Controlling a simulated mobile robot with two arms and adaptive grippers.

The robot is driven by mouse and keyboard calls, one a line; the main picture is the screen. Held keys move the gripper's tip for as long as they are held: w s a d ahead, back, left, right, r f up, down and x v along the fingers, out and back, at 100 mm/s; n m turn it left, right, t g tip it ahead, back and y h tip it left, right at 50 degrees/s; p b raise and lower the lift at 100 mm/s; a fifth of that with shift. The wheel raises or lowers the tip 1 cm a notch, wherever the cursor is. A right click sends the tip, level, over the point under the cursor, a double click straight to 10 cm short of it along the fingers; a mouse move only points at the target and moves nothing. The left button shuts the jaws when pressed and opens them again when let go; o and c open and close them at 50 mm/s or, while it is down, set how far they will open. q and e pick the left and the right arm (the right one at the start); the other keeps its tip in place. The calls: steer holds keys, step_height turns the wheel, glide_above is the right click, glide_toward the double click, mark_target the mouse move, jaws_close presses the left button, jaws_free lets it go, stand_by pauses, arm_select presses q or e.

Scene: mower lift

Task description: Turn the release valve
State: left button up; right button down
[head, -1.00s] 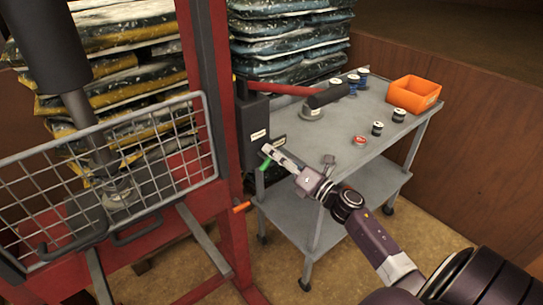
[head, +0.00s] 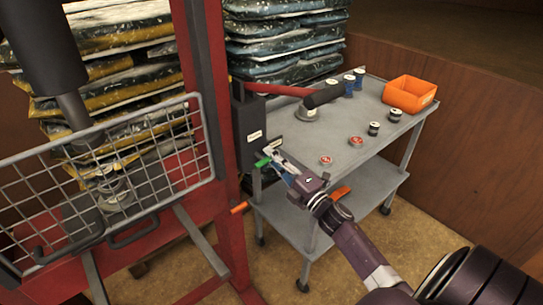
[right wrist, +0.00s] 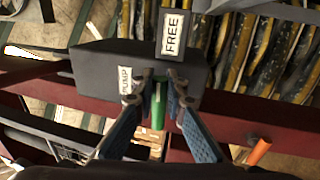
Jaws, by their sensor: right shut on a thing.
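The release valve's green handle (head: 262,163) sticks out low on the dark box (head: 247,125) fixed to the red press frame. In the right wrist view the green handle (right wrist: 158,110) stands between the two blue-padded fingers of my right gripper (right wrist: 157,90). My right gripper (head: 268,155) is shut on this handle, its arm reaching in from the lower right. The box carries white labels; in the right wrist view they read "FREE" and "PUMP". The valve stem is hidden behind the fingertips. My left gripper is not in view.
A grey cart (head: 365,125) stands right of the press, with spools, small tins and an orange bin (head: 409,94) on it. A red lever (head: 282,90) with a dark grip passes above it. A wire guard (head: 110,175) is at left. An orange handle (head: 239,208) sits below the box.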

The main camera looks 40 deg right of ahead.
steer(key=shift+m, duration=0.3)
steer(key=c, duration=1.9)
jaws_free()
steer(key=shift+c, duration=0.2)
steer(key=v, duration=1.2)
